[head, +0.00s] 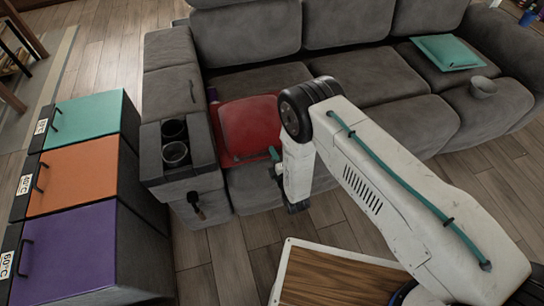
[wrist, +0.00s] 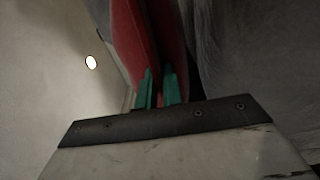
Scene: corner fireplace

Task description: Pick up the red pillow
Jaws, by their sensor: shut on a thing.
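The red pillow (head: 247,122) is on the left seat of the grey sofa, beside the armrest, in the head view. My gripper (head: 274,154) is at the pillow's right front edge, partly hidden by my arm. In the wrist view the teal fingers of my gripper (wrist: 159,88) are close together on the red pillow (wrist: 134,35), with some of the red fabric between them. I cannot tell whether the pillow is lifted off the seat.
The grey sofa (head: 358,78) bears a teal pillow (head: 448,52) and a bowl (head: 483,87) on its right side. Its left armrest (head: 172,180) has cup holders. Teal, orange and purple bins (head: 75,178) stand at the left. A wood-topped table (head: 335,278) is in front.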

